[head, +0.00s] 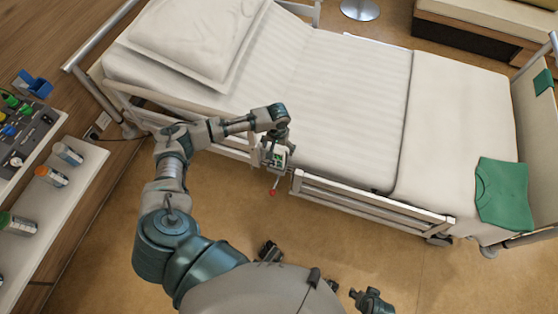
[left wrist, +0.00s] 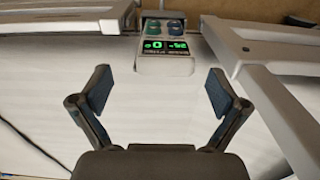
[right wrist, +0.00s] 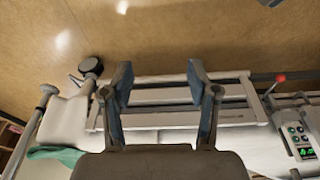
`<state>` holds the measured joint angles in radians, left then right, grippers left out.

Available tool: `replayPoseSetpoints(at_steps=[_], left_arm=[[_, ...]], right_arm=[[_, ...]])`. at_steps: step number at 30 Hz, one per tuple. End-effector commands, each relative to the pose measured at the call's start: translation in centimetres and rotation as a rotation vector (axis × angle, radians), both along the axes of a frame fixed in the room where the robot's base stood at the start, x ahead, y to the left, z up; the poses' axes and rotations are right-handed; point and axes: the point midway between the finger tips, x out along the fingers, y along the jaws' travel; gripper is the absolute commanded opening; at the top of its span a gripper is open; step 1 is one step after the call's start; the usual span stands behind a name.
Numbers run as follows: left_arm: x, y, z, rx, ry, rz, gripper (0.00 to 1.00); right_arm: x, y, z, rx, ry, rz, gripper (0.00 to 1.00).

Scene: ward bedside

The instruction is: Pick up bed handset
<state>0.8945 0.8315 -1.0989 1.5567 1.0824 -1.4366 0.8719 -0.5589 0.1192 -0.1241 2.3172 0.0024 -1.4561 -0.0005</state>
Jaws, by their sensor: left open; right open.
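The bed handset (head: 276,155) is a small grey-white box with a green lit display. It sits at the near side of the bed, in the gap between two side rails. The left wrist view shows the handset (left wrist: 166,62) ahead of my left gripper (left wrist: 159,85), with its display and blue-green buttons facing me. The left gripper is open and empty, its fingers apart and not touching the handset. The right wrist view shows the handset (right wrist: 299,133) at the right edge. My right gripper (right wrist: 159,75) is open and empty, with a bed rail beyond its fingers.
The white side rails (head: 370,200) flank the handset closely. A red-tipped lever (head: 272,192) sticks out below it. A green folded cloth (head: 502,192) lies at the bed's foot. A shelf (head: 75,190) with bottles stands at the left. The floor (head: 350,245) beside the bed is open.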

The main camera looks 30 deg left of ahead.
Motion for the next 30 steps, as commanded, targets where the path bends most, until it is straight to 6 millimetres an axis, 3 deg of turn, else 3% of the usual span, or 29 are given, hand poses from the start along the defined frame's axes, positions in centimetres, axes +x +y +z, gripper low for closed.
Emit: replayPoseSetpoints(at_steps=[1,6,14,17,25,26,30], left_arm=[[0.0,0.1,-1.3,0.000,0.004,0.002,0.98],[0.0,0.2,-3.3,-0.001,0.004,0.002,0.98],[0.0,0.0,-3.4,0.001,0.000,0.001,0.98],[0.0,-0.1,-3.3,0.003,0.001,0.001,0.78],[0.0,0.0,-3.4,0.001,0.001,0.001,0.10],[0.0,0.1,-3.4,0.000,0.000,0.001,0.06],[0.0,0.1,-3.4,-0.001,0.000,0.001,0.06]], right_arm=[[-0.2,0.1,0.6,0.001,-0.003,-0.001,0.60],[-0.7,0.1,2.7,0.001,-0.005,-0.003,0.60],[-0.8,-0.1,3.2,0.002,-0.007,-0.003,0.60],[-0.8,-0.2,3.2,0.005,-0.007,-0.001,0.60],[-0.8,-0.1,3.1,0.000,-0.004,-0.002,0.60],[-0.8,-0.1,3.1,0.000,-0.004,-0.002,0.60],[-0.8,-0.1,3.1,0.000,-0.004,-0.002,0.60]])
